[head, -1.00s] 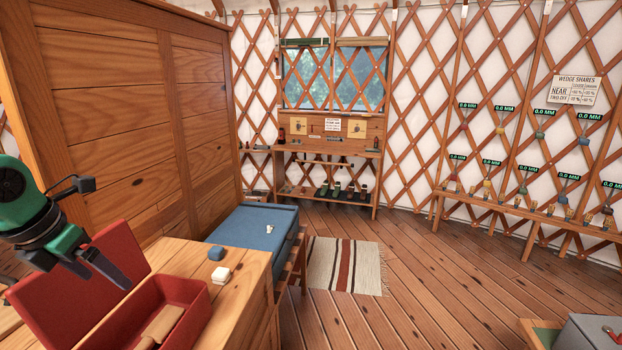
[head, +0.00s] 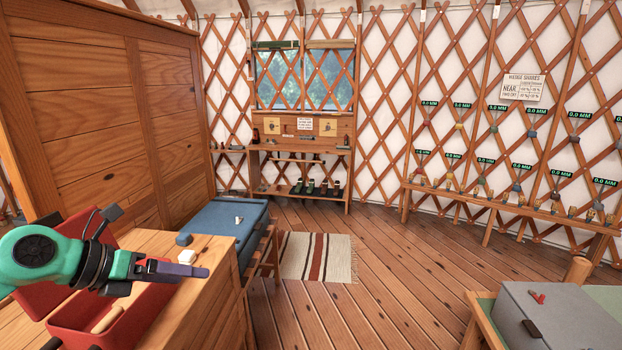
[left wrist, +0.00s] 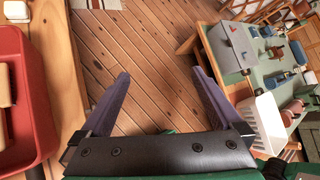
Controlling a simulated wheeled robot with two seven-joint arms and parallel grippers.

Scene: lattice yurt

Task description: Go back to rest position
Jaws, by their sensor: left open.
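My left gripper (head: 178,269) is in the head view at the lower left, stretched to the right above the wooden counter (head: 215,290) and the red box (head: 60,328). In the left wrist view its two dark fingers (left wrist: 160,92) stand wide apart with only floor showing between them. It is open and empty. My right gripper is not in view.
A blue-topped table (head: 225,218) stands behind. A grey box (head: 560,320) is at the lower right. The wooden floor (head: 390,270) between is largely clear, with a striped rug (head: 316,257).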

